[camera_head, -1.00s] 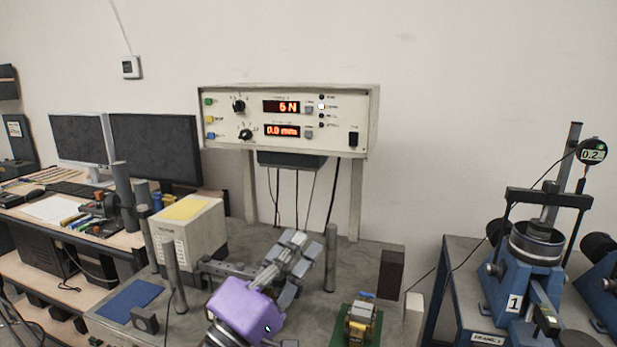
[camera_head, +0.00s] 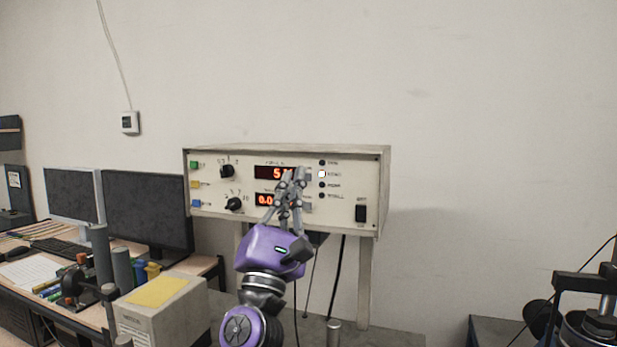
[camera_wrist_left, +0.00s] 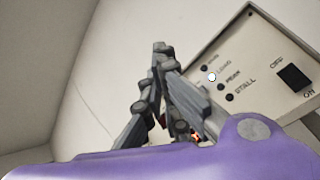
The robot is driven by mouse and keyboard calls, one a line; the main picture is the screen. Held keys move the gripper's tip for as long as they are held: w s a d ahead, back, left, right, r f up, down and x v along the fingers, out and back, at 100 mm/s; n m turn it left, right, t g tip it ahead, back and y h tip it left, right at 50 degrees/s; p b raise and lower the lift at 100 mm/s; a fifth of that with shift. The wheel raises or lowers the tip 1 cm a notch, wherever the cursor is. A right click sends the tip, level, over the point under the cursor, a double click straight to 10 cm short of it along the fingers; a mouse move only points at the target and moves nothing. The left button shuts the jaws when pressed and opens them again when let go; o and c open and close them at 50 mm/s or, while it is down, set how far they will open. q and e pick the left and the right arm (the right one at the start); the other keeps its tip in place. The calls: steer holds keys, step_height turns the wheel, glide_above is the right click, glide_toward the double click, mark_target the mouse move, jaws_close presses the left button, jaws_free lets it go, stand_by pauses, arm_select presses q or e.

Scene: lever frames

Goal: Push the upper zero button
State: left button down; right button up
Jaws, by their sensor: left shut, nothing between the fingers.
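The small grey upper zero button beside that display is mostly or wholly covered by my fingertips. The lower grey button (camera_head: 308,206) shows just right of my fingers. My left gripper (camera_head: 297,172) is shut and empty, pointing up in front of the upper display's right end. In the left wrist view its fingertips (camera_wrist_left: 160,48) stand near the panel; contact cannot be told.
Knobs (camera_head: 227,171), a column of indicators (camera_head: 322,174) and a black switch (camera_head: 361,213) share the panel. Below left stand a grey box with a yellow top (camera_head: 158,291) and monitors (camera_head: 147,212). The wall above is clear.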

mark_target(307, 178)
arm_select(q)
steer(key=w+d+b, duration=0.1)
steer(key=w, duration=0.1)
steer(key=w+d+b, duration=0.1)
steer(key=w, duration=0.2)
steer(key=w+d+b, duration=0.1)
steer(key=w+b, duration=0.1)
steer(key=w, duration=0.1)
steer(key=shift+d, duration=0.2)
arm_select(e)
steer(key=f, duration=0.2)
steer(key=d+f, duration=0.1)
steer(key=shift+s+f, duration=0.2)
steer(key=shift+s, duration=0.2)
steer(key=shift+s+d+f, duration=0.1)
steer(key=shift+s+f, duration=0.15)
steer(key=shift+s, duration=0.1)
steer(key=shift+r, duration=0.1)
stand_by(0.4)
arm_select(q)
steer(key=shift+w+d, duration=0.15)
steer(key=shift+w, duration=0.25)
